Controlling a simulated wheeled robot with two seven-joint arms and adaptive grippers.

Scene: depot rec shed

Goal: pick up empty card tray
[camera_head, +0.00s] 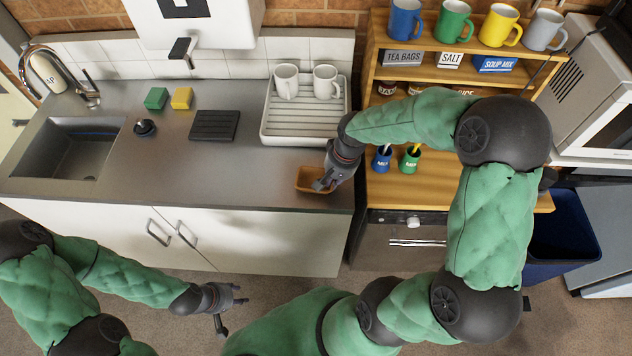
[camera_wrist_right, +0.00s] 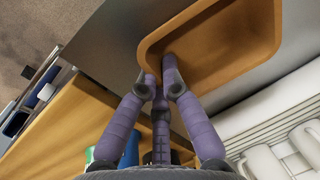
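The empty card tray (camera_head: 304,186) is a small orange-brown tray with a raised rim. It sits at the counter's front edge, and its inside looks bare. In the right wrist view the tray (camera_wrist_right: 225,45) fills the upper right. My right gripper (camera_head: 322,184) is at the tray's right side, pointing down. In the wrist view its fingers (camera_wrist_right: 158,82) come together at the tray's near rim corner; whether they pinch the wall cannot be told. My left gripper (camera_head: 232,308) is open and empty, low in front of the white cabinets, away from the tray.
A white dish rack (camera_head: 289,137) with two white mugs stands behind the tray. A black ridged pad (camera_head: 214,126), a green sponge (camera_head: 156,98) and a yellow sponge (camera_head: 182,98) lie left. A wooden shelf unit (camera_head: 430,190) with mugs stands right. The sink (camera_head: 78,150) is far left.

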